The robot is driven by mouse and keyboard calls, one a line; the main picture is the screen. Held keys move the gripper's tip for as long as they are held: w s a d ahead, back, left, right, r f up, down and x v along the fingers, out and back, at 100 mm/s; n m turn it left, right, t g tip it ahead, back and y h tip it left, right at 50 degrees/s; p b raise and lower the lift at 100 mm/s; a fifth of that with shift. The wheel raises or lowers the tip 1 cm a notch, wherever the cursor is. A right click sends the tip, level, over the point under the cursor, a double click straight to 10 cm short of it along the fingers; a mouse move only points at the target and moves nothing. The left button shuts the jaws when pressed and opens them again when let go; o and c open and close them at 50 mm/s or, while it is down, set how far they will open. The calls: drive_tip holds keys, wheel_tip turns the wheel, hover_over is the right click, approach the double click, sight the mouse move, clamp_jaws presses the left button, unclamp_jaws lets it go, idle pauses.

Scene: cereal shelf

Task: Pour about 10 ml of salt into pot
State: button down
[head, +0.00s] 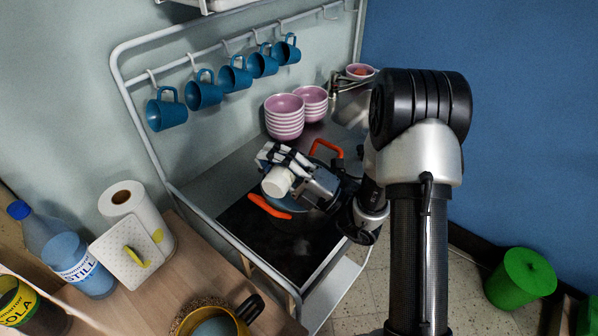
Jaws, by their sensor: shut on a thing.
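A white cylindrical container (278,182), likely the salt, is held tilted by my gripper (285,166). My gripper is shut on it, and its fingers wrap around the container. The pot (268,207) has orange handles, and one shows at the front left and the other (327,149) at the back right. The container is over the pot in this view. My gripper and the container hide most of the pot's body and its inside. No falling salt can be made out.
The pot stands on a dark cooktop (294,247). Stacked pink bowls (284,122) stand behind it. Several blue mugs (205,94) hang from a rail. A wooden counter (145,290) at the lower left holds a bottle (75,262), a paper roll (121,197) and a yellow pot (243,332).

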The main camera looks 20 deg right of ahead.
drive_tip(key=shift+w+d+r+m+t+h+p, duration=0.1)
drive_tip(key=shift+w+r+m+t+h+p, duration=0.1)
drive_tip(key=shift+m, duration=0.4)
drive_tip(key=shift+w+d+r+m+t+h+p, duration=0.1)
drive_tip(key=shift+m+t+h+p, duration=0.1)
drive_tip(key=shift+m, duration=0.4)
drive_tip(key=shift+f, duration=0.1)
